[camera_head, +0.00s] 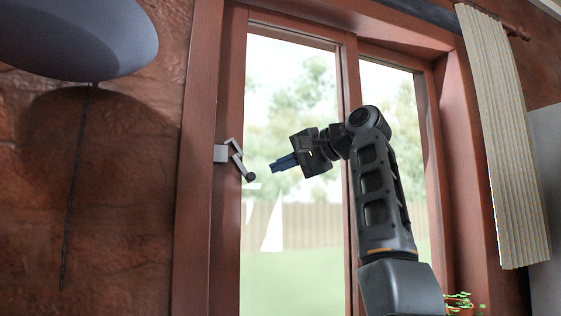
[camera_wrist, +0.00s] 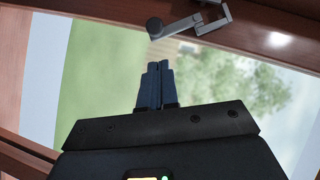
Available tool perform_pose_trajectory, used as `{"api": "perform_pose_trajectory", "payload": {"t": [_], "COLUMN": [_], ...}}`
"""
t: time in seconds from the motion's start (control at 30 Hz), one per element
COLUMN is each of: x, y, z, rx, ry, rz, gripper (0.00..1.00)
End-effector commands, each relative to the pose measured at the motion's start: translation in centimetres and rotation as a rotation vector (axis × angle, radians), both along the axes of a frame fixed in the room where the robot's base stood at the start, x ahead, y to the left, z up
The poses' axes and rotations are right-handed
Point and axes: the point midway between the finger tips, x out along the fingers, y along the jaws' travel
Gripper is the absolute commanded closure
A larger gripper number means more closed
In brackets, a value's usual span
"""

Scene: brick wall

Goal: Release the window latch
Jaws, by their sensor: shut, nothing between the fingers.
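The grey metal window latch (camera_head: 238,160) is on the left side of the red-brown window frame, its arm angled down to a dark round knob. My gripper (camera_head: 272,168) is in front of the glass, just right of the latch knob and apart from it. Its blue fingers are shut and empty, pointing left towards the latch. In the wrist view the latch (camera_wrist: 190,27) is at the top, with its knob just beyond the tips of the shut fingers (camera_wrist: 153,66).
The window (camera_head: 348,80) has a wooden frame and a middle post. A pale curtain (camera_head: 500,130) hangs at the right. A grey-blue lamp shade (camera_head: 80,35) with a cord is at the upper left against the brick wall (camera_head: 120,200). A green plant shows at the lower right.

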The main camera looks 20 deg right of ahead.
Motion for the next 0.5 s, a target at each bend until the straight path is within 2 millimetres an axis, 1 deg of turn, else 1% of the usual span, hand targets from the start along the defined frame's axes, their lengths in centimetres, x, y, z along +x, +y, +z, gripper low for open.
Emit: {"api": "perform_pose_trajectory", "payload": {"t": [0.03,0.07,0.1,0.4,0.5], "x": [0.2,-0.3,-1.0,-5.6,-6.8], "y": [-0.1,-0.5,-0.9,-3.9,-4.5], "z": [0.8,0.4,0.4,1.8,2.3], "rx": [0.000,0.000,0.000,0.000,0.000], "ry": [0.002,-0.001,-0.003,-0.002,-0.003], "rz": [0.001,0.001,-0.001,-0.001,0.000], "gripper": [1.00,1.00,1.00,1.00,1.00]}}
